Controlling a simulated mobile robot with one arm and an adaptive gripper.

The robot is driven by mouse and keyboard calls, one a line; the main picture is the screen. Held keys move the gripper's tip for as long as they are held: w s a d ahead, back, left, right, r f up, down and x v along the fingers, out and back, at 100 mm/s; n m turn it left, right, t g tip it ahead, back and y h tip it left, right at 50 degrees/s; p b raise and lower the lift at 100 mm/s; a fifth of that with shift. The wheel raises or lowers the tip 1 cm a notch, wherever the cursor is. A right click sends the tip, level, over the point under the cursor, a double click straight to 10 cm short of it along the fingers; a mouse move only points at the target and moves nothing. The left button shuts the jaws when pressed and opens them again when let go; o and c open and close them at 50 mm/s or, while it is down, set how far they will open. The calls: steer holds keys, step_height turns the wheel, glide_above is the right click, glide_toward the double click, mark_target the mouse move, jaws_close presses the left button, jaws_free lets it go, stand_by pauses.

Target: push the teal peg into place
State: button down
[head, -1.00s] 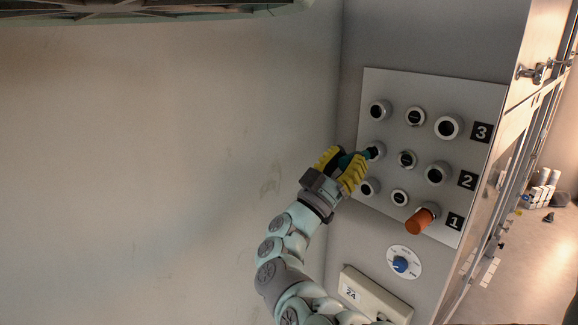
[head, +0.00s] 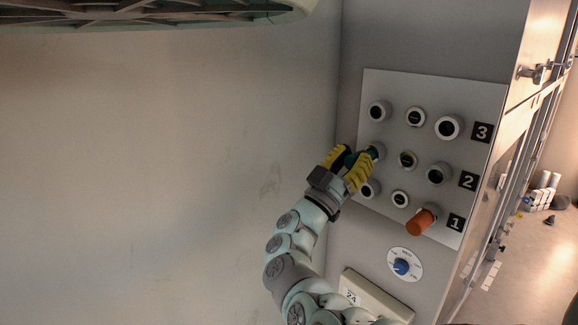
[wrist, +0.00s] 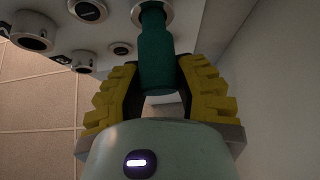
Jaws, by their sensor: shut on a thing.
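The teal peg (wrist: 157,60) stands between the two yellow fingers of my gripper (wrist: 158,88), which is shut on it. In the wrist view its far end is inside a round, pale-rimmed socket (wrist: 168,14); how deep it sits cannot be told. In the head view the peg (head: 352,158) is mostly hidden by the fingers of my gripper (head: 358,164). The socket (head: 377,151) is the left one of the row marked 2, on the grey panel (head: 395,88).
An orange peg (head: 421,221) sticks out of the right socket of row 1. Several other sockets, such as the one below (head: 370,189), lie close to my fingers. A blue knob (head: 401,266) is under the panel. The wall (head: 170,160) at left is bare.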

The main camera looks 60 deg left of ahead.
steer(key=shift+w+a+b, duration=0.1)
steer(key=shift+w+b, duration=0.4)
steer(key=shift+w, duration=0.6)
steer(key=shift+c, duration=0.4)
jaws_free()
steer(key=shift+s, duration=0.1)
stand_by(0.4)
steer(key=v, duration=0.6)
steer(key=shift+b, duration=0.35)
stand_by(0.5)
steer(key=shift+f, duration=0.1)
